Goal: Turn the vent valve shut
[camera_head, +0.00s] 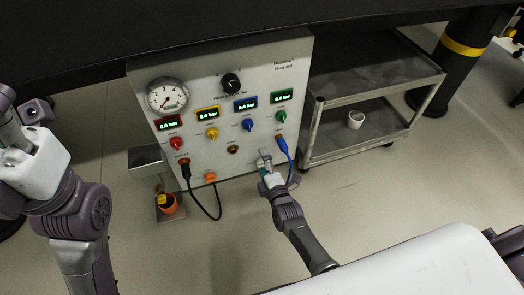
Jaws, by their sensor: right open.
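A light grey gas panel (300,75) stands upright in the middle of the camera_head view. It carries a red knob (177,143), a yellow knob (212,132), a blue knob (248,124) and a green knob (281,116), each under a small display. A black rotary knob (231,83) sits above them. The labels are too small to read, so I cannot tell which one is the vent valve. My right gripper (264,158) is open at the panel's lower right, left of the blue plug; it hides what lies behind it. My left arm shows at the left, but its gripper does not.
A round gauge (167,96) is at the panel's upper left. A black cable (203,208) hangs below the panel, and a blue plug (282,143) has its own cable. A metal cart (365,85) holding a white cup (355,119) stands right.

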